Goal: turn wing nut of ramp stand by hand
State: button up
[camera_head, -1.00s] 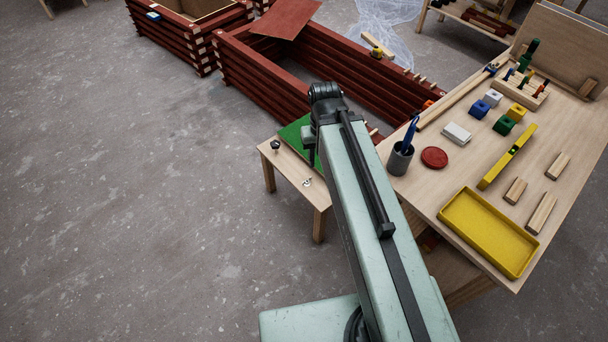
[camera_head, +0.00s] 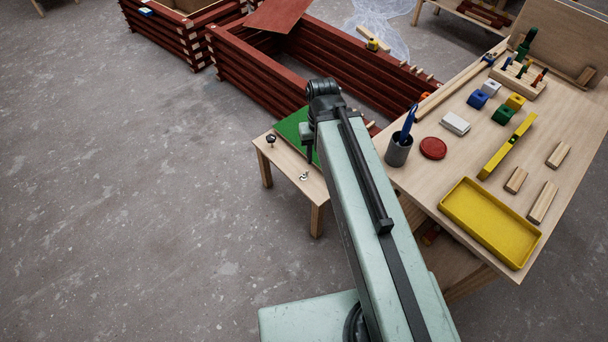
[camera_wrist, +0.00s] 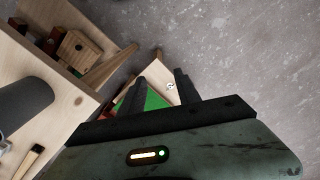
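The ramp stand (camera_head: 285,160) is a small light-wood table with a green panel (camera_head: 293,125) on top, left of the workbench. A small silver piece that looks like the wing nut (camera_head: 304,176) sits on its near right part; it also shows in the wrist view (camera_wrist: 171,86). A black knob (camera_head: 271,139) stands near the left edge. My gripper (camera_wrist: 160,76) is open, its two dark fingers apart and empty, seen above the stand with the wing nut between them in the picture. In the head view my arm hides most of the gripper and part of the green panel.
The workbench (camera_head: 420,180) on the right holds a grey cup (camera_head: 398,151), a red disc (camera_head: 433,148), a yellow tray (camera_head: 490,222) and several blocks. Red batten frames (camera_head: 350,75) stand behind the stand. The floor at left is clear.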

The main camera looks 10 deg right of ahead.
jog(key=m, duration=0.1)
jog(key=m+b, duration=0.8)
jog(key=b, duration=2.4)
send_over(304, 175)
notch_tip(304, 175, down, 32)
jog(key=shift+a+f, duration=0.1)
notch_tip(304, 175, down, 8)
jog(key=b, duration=0.8)
jog(key=shift+c, duration=0.2)
grip_shut()
